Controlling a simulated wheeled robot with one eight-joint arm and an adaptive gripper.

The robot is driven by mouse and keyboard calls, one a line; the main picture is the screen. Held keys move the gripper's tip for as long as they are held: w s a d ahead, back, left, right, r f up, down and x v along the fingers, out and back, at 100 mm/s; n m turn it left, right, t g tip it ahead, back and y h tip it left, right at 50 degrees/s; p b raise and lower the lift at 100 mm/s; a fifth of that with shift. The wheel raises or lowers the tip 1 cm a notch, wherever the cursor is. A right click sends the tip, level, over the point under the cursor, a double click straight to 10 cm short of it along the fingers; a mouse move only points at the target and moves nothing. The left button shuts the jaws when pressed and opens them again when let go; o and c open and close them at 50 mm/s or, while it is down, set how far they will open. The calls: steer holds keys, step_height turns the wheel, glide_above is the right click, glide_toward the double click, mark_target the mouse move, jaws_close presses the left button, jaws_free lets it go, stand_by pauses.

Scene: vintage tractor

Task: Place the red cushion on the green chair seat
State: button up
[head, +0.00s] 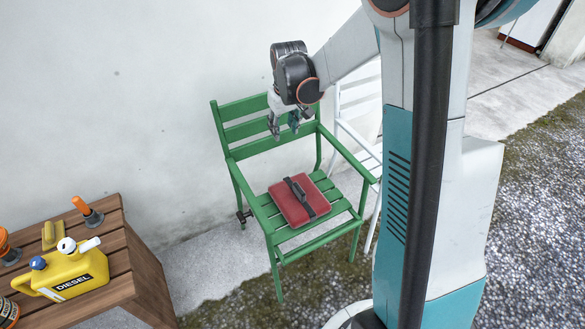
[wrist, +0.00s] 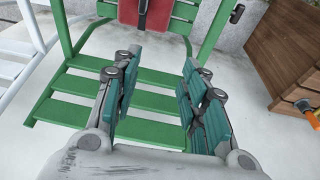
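The red cushion (head: 287,206) lies on the slatted seat of the green chair (head: 341,205), with a black strap or handle across its top. It also shows at the top edge of the wrist view (wrist: 128,12), partly cut off. My gripper (head: 284,127) is up by the chair's backrest, above and behind the cushion and apart from it. In the wrist view my gripper's teal finger pads (wrist: 160,88) are spread apart with nothing between them. Green slats (wrist: 75,112) of the chair show below and between the fingers.
A white chair (head: 362,110) stands just right of the green one. A wooden slatted table (head: 118,245) at the lower left holds a yellow diesel can (head: 72,272), an orange-handled tool (head: 84,208) and other items. A white wall is close behind; gravel lies at the right.

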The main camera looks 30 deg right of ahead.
steer(key=s+a+r+t, duration=0.1)
steer(key=s+a+r, duration=0.3)
steer(key=s+r, duration=0.25)
steer(key=s+a+r+t, duration=0.1)
steer(key=s+a+r, duration=0.2)
steer(key=s, duration=0.7)
steer(key=s+a+r+t, duration=0.2)
steer(key=s+a+r, duration=0.1)
steer(key=s, duration=0.7)
steer(key=shift+a+t, duration=0.3)
steer(key=shift+a, duration=0.2)
steer(key=shift+s, duration=0.1)
